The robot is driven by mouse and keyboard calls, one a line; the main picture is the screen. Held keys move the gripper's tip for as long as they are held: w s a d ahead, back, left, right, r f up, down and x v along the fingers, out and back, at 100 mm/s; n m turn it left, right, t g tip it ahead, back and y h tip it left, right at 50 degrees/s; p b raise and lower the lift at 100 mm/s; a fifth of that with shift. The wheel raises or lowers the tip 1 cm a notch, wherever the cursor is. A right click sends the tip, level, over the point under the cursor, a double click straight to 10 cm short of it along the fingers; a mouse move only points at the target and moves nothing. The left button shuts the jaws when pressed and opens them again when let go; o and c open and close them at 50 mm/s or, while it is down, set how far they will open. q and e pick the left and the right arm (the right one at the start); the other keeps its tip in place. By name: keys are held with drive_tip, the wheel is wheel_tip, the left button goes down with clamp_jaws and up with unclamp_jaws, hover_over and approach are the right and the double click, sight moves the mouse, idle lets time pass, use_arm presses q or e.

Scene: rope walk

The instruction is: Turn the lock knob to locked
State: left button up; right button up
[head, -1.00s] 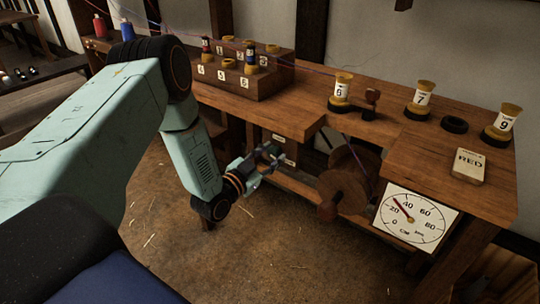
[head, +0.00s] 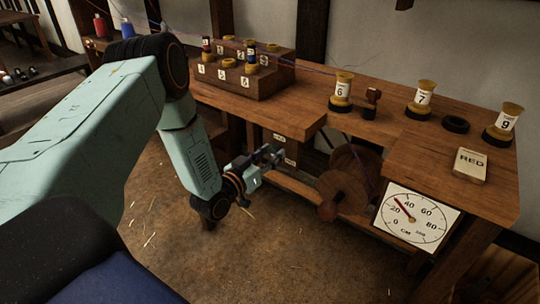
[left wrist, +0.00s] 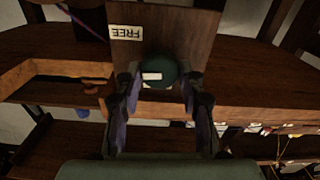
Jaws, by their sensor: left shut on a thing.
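The lock knob (left wrist: 160,70) is a dark green round knob with a white bar on its face, in the middle of the left wrist view. It sits on a brown wooden board (left wrist: 185,35) with an upside-down "FREE" label (left wrist: 125,32). The white bar lies roughly level in that view and does not point at this label. My left gripper (left wrist: 158,82) has its two fingers on either side of the knob, shut on it. In the head view my left gripper (head: 270,157) is under the bench edge and the knob cannot be made out. My right gripper is not in view.
A wooden bench (head: 380,130) overhangs close above the gripper. A wooden reel (head: 342,188) and a dial gauge (head: 415,215) are to the right. Numbered spools, such as one marked 6 (head: 342,86), stand on top. The floor (head: 270,250) in front is clear.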

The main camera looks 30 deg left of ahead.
use_arm(q)
drive_tip(key=n+b, duration=0.1)
drive_tip(key=n, duration=0.3)
drive_tip(key=shift+f+n, duration=0.1)
drive_tip(key=shift+n, duration=0.2)
drive_tip(key=n+b, duration=0.1)
drive_tip(key=n, duration=0.2)
drive_tip(key=shift+a+n, duration=0.1)
drive_tip(key=shift+n, duration=0.2)
drive_tip(key=n+b, duration=0.1)
drive_tip(key=n, duration=0.3)
drive_tip(key=shift+f, duration=0.1)
drive_tip(key=shift+n+b, duration=1)
drive_tip(key=shift+n, duration=1.1)
drive_tip(key=o, duration=1.1)
